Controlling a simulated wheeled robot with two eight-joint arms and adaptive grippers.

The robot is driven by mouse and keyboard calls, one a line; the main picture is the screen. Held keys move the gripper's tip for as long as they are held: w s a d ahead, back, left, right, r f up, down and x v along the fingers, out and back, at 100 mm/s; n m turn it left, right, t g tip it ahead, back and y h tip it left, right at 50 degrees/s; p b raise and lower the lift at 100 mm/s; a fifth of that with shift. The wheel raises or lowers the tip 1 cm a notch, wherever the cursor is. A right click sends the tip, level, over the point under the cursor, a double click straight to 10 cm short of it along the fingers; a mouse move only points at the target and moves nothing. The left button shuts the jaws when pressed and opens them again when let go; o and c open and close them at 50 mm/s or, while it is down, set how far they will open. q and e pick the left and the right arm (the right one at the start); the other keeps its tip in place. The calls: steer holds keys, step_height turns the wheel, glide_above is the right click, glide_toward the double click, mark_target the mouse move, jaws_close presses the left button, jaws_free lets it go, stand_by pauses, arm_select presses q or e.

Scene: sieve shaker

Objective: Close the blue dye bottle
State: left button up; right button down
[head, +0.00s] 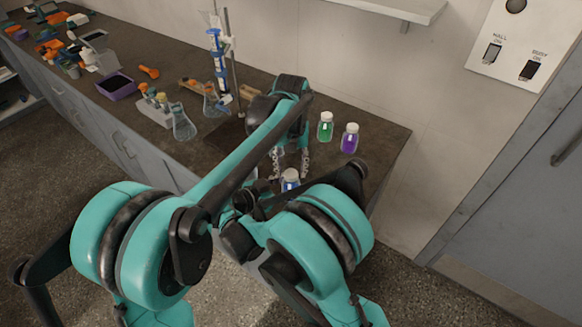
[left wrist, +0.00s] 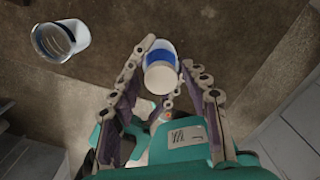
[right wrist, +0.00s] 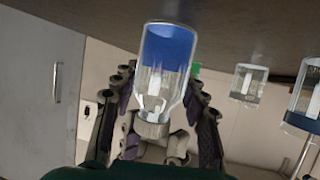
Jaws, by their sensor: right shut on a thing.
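The blue dye bottle (head: 290,181) stands near the front of the bench, below my left gripper. In the right wrist view the bottle (right wrist: 168,50) appears upside down, with blue dye and clear glass, between the fingers of my right gripper (right wrist: 162,82), which is shut on it. In the left wrist view a pale round disc (left wrist: 160,78), looking like a cap, covers the bottle's top; how firmly it sits cannot be told. My left gripper (head: 289,172) is open, its fingers (left wrist: 168,54) on either side of the bottle's top. My right fingers are mostly hidden in the head view.
A green bottle (head: 325,127) and a purple bottle (head: 350,139) stand to the right behind. A clear glass vessel (left wrist: 62,40) shows beside the bottle in the left wrist view. A flask (head: 183,124) and a burette stand (head: 232,70) are farther left.

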arm_select(q)
steer(key=shift+r, duration=2.25)
steer(key=shift+c, duration=0.4)
